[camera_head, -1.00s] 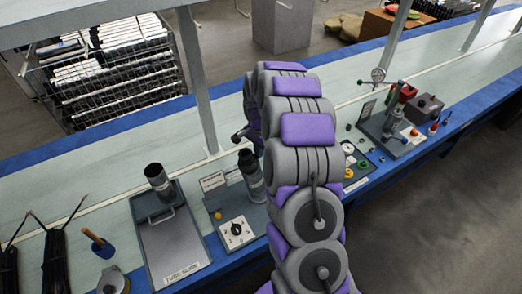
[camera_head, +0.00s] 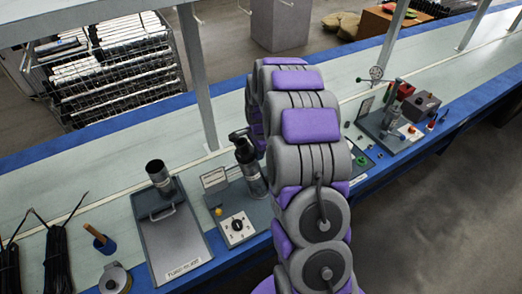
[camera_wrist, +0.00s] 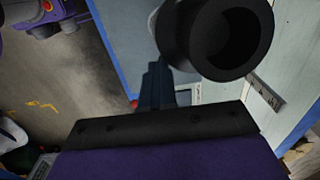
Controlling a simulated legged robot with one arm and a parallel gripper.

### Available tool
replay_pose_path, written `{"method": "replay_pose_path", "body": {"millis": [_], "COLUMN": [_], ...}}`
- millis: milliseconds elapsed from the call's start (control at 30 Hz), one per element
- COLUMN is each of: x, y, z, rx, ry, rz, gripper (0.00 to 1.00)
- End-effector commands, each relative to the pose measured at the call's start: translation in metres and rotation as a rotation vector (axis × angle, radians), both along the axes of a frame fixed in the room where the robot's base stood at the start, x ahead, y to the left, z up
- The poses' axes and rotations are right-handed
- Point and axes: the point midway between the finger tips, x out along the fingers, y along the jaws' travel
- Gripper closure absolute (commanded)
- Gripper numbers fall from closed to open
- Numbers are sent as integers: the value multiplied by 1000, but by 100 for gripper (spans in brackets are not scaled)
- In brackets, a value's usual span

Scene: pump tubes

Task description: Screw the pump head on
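In the head view, a dark pump tube (camera_head: 251,178) with a pale label stands upright in the grey fixture with a dial. A black pump head (camera_head: 241,140) with its nozzle to the left appears at the tube's top; whether it is threaded on cannot be seen. My arm hides my gripper in that view. In the wrist view, my gripper (camera_wrist: 160,85) shows as dark finger parts beside a large hollow black round part (camera_wrist: 225,35). I cannot tell how far apart the fingers are, nor whether they grip that part.
Left of the fixture, a grey tray (camera_head: 178,248) holds another dark open-topped tube (camera_head: 157,172). A gauge stand (camera_head: 388,120) and small coloured parts are at the right. Black cables (camera_head: 55,262) lie at the left.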

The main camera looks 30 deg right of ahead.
Motion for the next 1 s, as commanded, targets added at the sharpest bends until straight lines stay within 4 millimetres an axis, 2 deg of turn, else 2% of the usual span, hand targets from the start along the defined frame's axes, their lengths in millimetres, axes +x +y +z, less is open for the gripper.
{"method": "replay_pose_path", "body": {"millis": [133,400,767,1000], "x": [3,-5,-7,-12], "y": [-2,4,7,18], "z": [2,0,0,0], "rx": [3,-18,-24,-53], "ry": [-19,-63,-69,-104], "rz": [-43,-279,-316,-524], "gripper": [100,100,100,100]}}
